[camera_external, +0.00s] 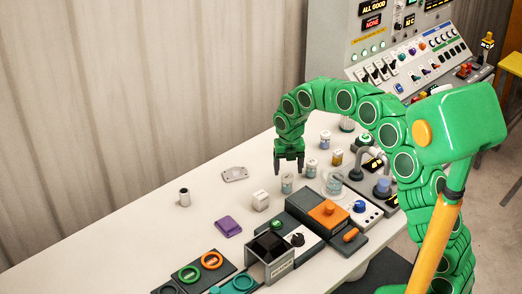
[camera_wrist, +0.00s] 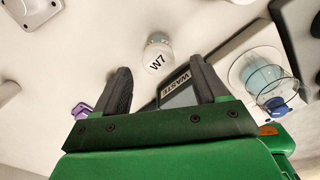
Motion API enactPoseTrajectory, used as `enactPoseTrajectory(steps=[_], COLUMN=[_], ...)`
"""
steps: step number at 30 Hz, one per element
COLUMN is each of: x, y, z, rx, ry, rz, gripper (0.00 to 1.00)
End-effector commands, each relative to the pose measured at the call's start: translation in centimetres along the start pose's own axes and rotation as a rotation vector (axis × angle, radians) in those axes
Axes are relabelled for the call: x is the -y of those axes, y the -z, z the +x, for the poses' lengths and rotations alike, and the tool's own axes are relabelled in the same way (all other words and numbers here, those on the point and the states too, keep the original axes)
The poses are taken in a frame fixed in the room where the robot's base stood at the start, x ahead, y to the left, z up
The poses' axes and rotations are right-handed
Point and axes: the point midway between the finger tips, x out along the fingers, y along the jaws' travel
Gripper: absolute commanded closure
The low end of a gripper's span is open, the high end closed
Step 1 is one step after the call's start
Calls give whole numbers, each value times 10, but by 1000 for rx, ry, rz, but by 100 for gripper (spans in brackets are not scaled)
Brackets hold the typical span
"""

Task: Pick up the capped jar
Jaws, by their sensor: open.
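A small jar (camera_external: 287,185) with a pale top and a bluish body stands upright on the white table, just below my gripper (camera_external: 289,166). In the wrist view, a small round jar marked W7 (camera_wrist: 158,54) shows between and just beyond my fingertips; it looks like this same jar. My gripper (camera_wrist: 160,72) is open, fingers pointing down, with nothing between them. Similar small jars stand behind it: one bluish (camera_external: 311,168), one yellow (camera_external: 337,158) and one farther back (camera_external: 325,141). I cannot read their labels.
A clear beaker (camera_external: 334,184) stands right of the jar, on the white table (camera_external: 110,245). A white block (camera_external: 260,201), a purple block (camera_external: 228,227) and an open dark waste box (camera_wrist: 176,93) are nearby. A grey plate (camera_external: 235,174) lies left. The table's far left is mostly clear.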

Motion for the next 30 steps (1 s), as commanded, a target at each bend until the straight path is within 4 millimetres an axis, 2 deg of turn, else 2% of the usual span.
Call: enactPoseTrajectory(steps=[8, 18, 26, 30], x=[0, -2, -2, -2], y=[1, -1, -1, -1], z=[21, 61, 64, 64], rx=[-4, -2, -1, -1], ry=[2, 1, 0, 0], rz=[1, 1, 2, 2], gripper=[28, 28, 28, 48])
